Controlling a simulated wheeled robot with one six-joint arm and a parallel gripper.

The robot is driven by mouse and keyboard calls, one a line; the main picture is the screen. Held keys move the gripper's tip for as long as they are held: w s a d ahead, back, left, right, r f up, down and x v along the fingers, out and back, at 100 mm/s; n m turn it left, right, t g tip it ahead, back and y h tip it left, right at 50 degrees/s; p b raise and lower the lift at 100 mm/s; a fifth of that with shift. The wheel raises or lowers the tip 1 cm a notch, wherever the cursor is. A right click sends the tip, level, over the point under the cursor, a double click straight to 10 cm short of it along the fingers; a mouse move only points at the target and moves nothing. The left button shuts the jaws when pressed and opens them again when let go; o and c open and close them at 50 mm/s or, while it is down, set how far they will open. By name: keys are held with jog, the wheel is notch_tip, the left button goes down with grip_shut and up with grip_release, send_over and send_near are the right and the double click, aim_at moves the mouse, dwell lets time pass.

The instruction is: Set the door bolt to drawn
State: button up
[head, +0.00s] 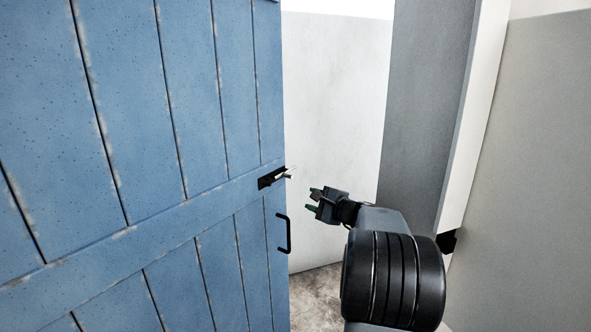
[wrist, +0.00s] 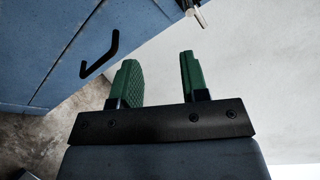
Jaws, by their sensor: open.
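The door bolt (head: 272,178) is a dark plate with a pale metal rod, set on the edge of the blue plank door (head: 130,130). The rod's end sticks out a little past the door's edge. In the wrist view the bolt's end (wrist: 190,6) shows at the top, partly cut off by the frame. My gripper (head: 312,200) is open and empty, to the right of the bolt and slightly lower, apart from it. In the wrist view its green-padded fingers (wrist: 160,78) stand apart with nothing between them.
A black pull handle (head: 285,234) is on the door below the bolt; it also shows in the wrist view (wrist: 100,56). The door stands ajar. A grey panel (head: 425,90) and pale walls stand to the right. The stone floor (head: 316,290) is bare.

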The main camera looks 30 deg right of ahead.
aim_at(291, 178)
jog(key=w+r+n+t+p, duration=0.1)
jog(key=w+n+p, duration=0.1)
jog(key=w+n, duration=0.1)
jog(key=w+r+n+t+p, duration=0.1)
jog(key=w+n+p, duration=0.1)
jog(key=w+n, duration=0.2)
jog(key=w+r+n+t+p, duration=0.1)
jog(key=w+n+p, duration=0.1)
jog(key=w+n, duration=0.2)
jog(key=shift+w+a+t+h, duration=0.15)
jog(key=shift+w+a+h, duration=0.05)
jog(key=shift+w, duration=0.35)
jog(key=shift+w+a+t+h, duration=0.15)
jog(key=shift+w+a+h, duration=0.05)
jog(key=shift+w, duration=0.3)
